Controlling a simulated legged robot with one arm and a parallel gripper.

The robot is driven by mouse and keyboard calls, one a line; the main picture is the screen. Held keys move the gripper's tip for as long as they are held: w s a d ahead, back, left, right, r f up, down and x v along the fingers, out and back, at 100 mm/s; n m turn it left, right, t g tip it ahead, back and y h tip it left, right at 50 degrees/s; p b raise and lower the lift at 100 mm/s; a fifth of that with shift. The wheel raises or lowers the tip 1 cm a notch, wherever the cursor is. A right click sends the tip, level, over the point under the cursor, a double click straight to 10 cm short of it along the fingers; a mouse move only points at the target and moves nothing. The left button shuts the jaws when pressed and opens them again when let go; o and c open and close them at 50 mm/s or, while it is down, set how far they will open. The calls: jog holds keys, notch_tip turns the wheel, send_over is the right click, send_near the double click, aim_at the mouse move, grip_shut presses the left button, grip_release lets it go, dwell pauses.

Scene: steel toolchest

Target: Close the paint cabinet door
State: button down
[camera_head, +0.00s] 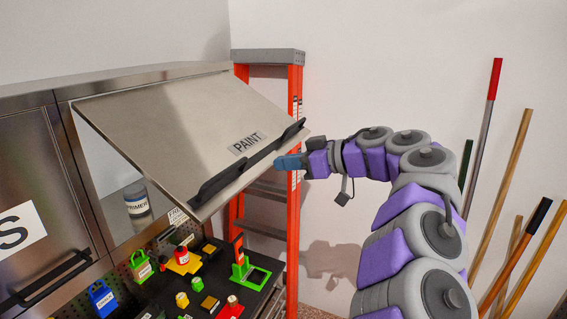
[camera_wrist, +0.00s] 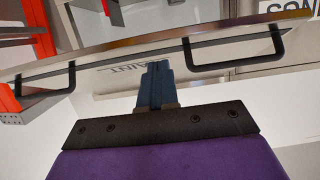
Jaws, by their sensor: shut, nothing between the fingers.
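The paint cabinet door (camera_head: 175,125) is a steel flap labelled PAINT, hinged along its top and raised open at a slant. A long black handle (camera_head: 235,170) runs along its lower edge. My gripper (camera_head: 278,162) is shut and empty, with blue fingers close to the right half of the handle. In the wrist view the fingers (camera_wrist: 157,68) point at the door's edge (camera_wrist: 110,52), near the middle of the handle (camera_wrist: 235,66). I cannot tell whether they touch it. Inside the open compartment a PRIMER can (camera_head: 137,200) shows; the door hides much of the rest.
A closed steel cabinet door (camera_head: 35,200) is at the left. Below, a bench holds several coloured padlocks and small parts (camera_head: 185,260). An orange ladder (camera_head: 293,215) stands behind the door's right edge. Poles (camera_head: 500,200) lean on the right wall.

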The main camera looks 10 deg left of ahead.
jog(key=w+a+f+t+y+b, duration=0.1)
jog(key=w+a+f+y+b, duration=0.15)
jog(key=a+f+b, duration=0.45)
jog(key=w+a+f+t+y+b, duration=0.1)
jog(key=a+f+y+b, duration=0.25)
jog(key=a+f, duration=0.4)
jog(key=w+a+f+t+y+b, duration=0.1)
jog(key=w+a+f+y+b, duration=0.1)
jog(key=a, duration=0.6)
jog(key=w+a+f+y+b, duration=0.2)
jog(key=w+a+f+b, duration=0.1)
jog(key=a+f, duration=0.3)
jog(key=shift+w+a+f+t, duration=0.4)
jog(key=shift+w+a, duration=0.3)
jog(key=shift+a, duration=0.4)
